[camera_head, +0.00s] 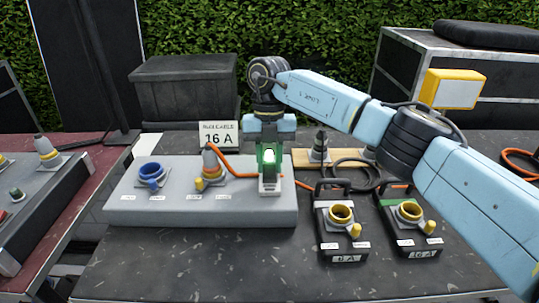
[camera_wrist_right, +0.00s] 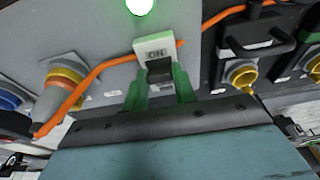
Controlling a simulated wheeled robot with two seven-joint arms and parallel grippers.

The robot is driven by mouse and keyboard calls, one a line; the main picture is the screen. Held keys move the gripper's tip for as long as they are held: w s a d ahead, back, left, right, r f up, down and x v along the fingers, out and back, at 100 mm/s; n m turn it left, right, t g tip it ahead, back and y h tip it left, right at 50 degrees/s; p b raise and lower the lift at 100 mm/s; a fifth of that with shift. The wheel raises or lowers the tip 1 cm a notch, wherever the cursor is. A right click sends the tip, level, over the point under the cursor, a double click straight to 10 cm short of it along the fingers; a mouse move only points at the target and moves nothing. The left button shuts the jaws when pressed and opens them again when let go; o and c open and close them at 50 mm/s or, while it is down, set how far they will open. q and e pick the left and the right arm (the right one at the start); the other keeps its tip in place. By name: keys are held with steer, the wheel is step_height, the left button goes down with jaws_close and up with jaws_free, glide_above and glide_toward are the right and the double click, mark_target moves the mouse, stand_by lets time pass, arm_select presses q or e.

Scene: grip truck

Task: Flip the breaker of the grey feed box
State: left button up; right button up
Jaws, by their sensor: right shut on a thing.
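The grey feed box (camera_head: 245,212) lies on the dark table, with a blue socket (camera_head: 151,175) and a grey-and-orange plug (camera_head: 211,162) on its top. Its breaker (camera_head: 270,188) is at the right end. In the right wrist view the breaker's white plate (camera_wrist_right: 152,45) reads ON, and a dark lever (camera_wrist_right: 159,71) shows below the word. My right gripper (camera_head: 268,160) reaches down over the breaker. In the wrist view its green fingers (camera_wrist_right: 160,88) are at either side of the lever, shut on it. A green lamp (camera_wrist_right: 140,5) beside the breaker glows. My left gripper is out of view.
An orange cable (camera_head: 240,176) runs from the plug past the breaker. A 16 A sign (camera_head: 218,135) stands behind. The table's front is clear.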

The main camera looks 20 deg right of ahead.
steer(key=shift+w+g+p, duration=0.2)
steer(key=shift+g+p, duration=0.1)
steer(key=shift+g, duration=0.1)
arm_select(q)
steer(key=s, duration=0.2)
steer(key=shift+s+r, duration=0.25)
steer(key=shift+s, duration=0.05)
arm_select(e)
steer(key=shift+w+d+g, duration=0.1)
steer(key=shift+w+g, duration=0.05)
steer(key=shift+g, duration=0.25)
steer(key=o, duration=1)
steer(key=shift+f, duration=0.1)
arm_select(q)
steer(key=shift+p, duration=0.3)
